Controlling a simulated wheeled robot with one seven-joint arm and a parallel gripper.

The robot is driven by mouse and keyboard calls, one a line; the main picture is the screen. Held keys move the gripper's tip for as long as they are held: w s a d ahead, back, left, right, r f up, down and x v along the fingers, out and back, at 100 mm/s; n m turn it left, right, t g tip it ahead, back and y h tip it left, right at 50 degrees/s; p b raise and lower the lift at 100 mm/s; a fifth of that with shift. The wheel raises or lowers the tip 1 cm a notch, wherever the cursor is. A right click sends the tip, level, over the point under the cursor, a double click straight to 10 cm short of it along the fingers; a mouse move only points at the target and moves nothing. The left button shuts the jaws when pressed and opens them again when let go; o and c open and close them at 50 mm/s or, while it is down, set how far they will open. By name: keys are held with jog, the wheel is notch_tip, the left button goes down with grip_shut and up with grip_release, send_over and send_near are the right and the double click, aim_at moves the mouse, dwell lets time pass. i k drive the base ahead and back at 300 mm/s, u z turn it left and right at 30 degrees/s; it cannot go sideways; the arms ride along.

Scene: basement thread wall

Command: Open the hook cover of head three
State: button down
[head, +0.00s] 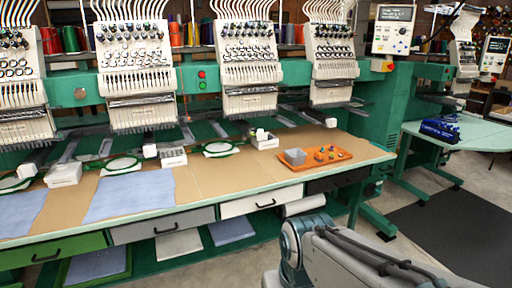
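Several white embroidery heads with needle rows stand along the green machine. The third from the left (248,60) is in the middle; I cannot read any head numbers. Below the heads, narrow dark arms with pale ends reach out over the table. One pale block (262,134) is below the third head, beside an open white box (265,142). Another pale end (149,150) is below the second head. I cannot make out which part is a hook cover or whether one is open. My arm is folded at the bottom right; my gripper is not in view.
The tan tabletop (225,178) holds blue cloths (130,192), hoops (122,164), white boxes and an orange tray (316,159) with a grey cup and small coloured pieces. Drawers with handles (262,204) line the front edge. A dark mat (455,232) lies on the floor at right.

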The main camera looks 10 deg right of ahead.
aim_at(261, 135)
jog(key=u, duration=0.7)
jog(key=i, duration=1.2)
jog(key=z, duration=0.8)
jog(key=i, duration=0.65)
jog(key=z, duration=0.75)
